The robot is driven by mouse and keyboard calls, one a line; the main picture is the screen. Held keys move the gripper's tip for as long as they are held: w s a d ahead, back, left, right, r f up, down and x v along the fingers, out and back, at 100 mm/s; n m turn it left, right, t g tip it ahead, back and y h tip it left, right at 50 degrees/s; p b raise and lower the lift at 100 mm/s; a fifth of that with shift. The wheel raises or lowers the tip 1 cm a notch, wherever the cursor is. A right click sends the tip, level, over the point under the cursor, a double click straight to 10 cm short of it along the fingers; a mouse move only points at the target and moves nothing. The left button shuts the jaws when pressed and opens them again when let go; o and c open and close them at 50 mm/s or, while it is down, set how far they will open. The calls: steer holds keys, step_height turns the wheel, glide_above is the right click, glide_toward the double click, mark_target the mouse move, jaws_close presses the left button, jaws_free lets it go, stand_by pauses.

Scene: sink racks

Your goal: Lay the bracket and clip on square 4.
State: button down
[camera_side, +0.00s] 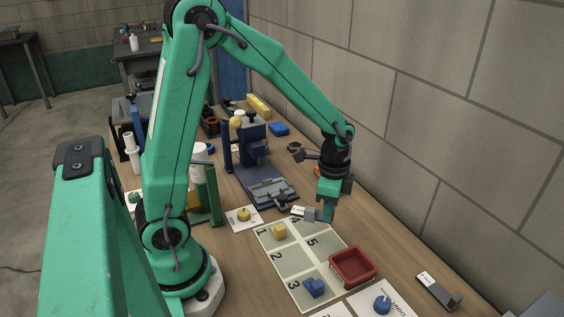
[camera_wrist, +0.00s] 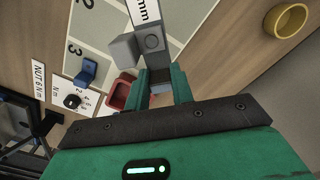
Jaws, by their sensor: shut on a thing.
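My gripper (camera_side: 328,212) is low at the far end of the numbered mat (camera_side: 295,265), beside square 4 (camera_side: 297,221). Its jaws are shut on a grey bracket (camera_side: 311,213), which also shows in the wrist view (camera_wrist: 151,43) ahead of the fingertips (camera_wrist: 161,84). I cannot tell which part is the clip. The bracket hangs over or near square 4's far edge; contact with the mat is unclear.
A red tray (camera_side: 352,267) stands at the mat's right. Squares 2 and 5 look bare. A blue fixture (camera_side: 268,190) stands behind; a labelled grey piece (camera_side: 436,290) lies right.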

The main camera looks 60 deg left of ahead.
steer(key=a+f, duration=0.1)
steer(key=w+a, duration=0.1)
steer(key=w+a+f, duration=0.1)
steer(key=a, duration=0.1)
steer(key=shift+a+f, duration=0.1)
steer(key=shift+f, duration=2.25)
steer(key=shift+f, duration=0.15)
steer(key=c, duration=1.2)
jaws_free()
step_height(320, 180, up, 12)
steer(key=shift+s+r, duration=0.1)
steer(key=shift+r, duration=0.15)
